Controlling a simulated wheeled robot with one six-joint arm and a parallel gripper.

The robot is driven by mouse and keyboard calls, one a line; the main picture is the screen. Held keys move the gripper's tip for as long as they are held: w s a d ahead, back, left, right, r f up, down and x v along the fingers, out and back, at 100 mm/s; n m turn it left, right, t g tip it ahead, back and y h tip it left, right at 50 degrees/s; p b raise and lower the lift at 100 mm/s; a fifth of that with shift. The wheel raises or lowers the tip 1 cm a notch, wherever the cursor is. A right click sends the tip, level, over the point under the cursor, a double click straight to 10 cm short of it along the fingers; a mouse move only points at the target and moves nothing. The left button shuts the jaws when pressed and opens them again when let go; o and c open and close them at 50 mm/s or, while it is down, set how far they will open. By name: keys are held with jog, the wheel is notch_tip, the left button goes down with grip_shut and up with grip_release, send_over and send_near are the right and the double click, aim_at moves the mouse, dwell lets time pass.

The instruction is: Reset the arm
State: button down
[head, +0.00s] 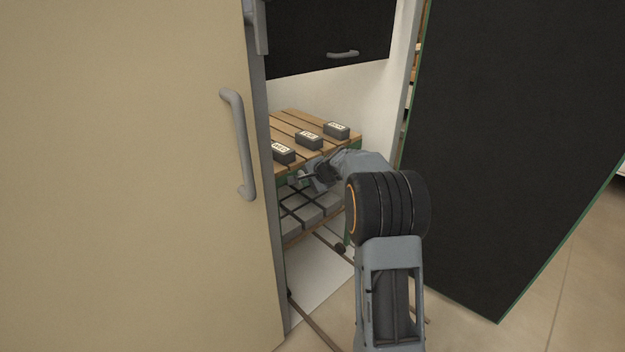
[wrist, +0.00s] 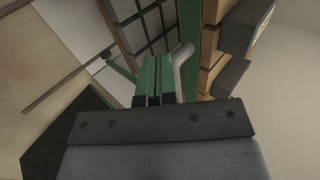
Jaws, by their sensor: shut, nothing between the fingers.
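My arm reaches into an open cabinet in the head view, with my gripper (head: 306,177) at the front of a rack, just below its slatted wooden top (head: 290,118). In the wrist view my gripper (wrist: 157,75) shows two green fingers side by side, shut with nothing between them. A pale grey bent bar (wrist: 183,62) stands right beside the fingers; I cannot tell whether they touch it. My arm hides part of the rack's right side.
Dark labelled blocks, such as the far one (head: 337,130), sit on the slats. Grey bricks (head: 300,212) fill the lower shelf. A beige door (head: 130,180) with a grey handle (head: 239,145) stands left; a black panel (head: 510,130) stands right. Open floor (head: 560,285) shows at lower right.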

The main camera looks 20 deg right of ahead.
jog(key=s+a+n+g+p, duration=0.4)
jog(key=s+n, duration=0.2)
jog(key=s, duration=0.7)
jog(key=s+a+r+n+h+p, duration=0.1)
jog(key=s+a+r+n+p, duration=0.1)
jog(key=s+r+p, duration=0.3)
jog(key=s+a+r+n+h+p, duration=0.1)
jog(key=s+a+r+n+p, duration=0.2)
jog(key=s+r+p, duration=0.3)
jog(key=s+a+r+n+g+h+p, duration=0.1)
jog(key=s+a+r+n+p, duration=0.2)
jog(key=s+r, duration=0.7)
jog(key=p, duration=0.2)
jog(key=shift+s+r+p, duration=0.35)
jog(key=shift+p, duration=0.05)
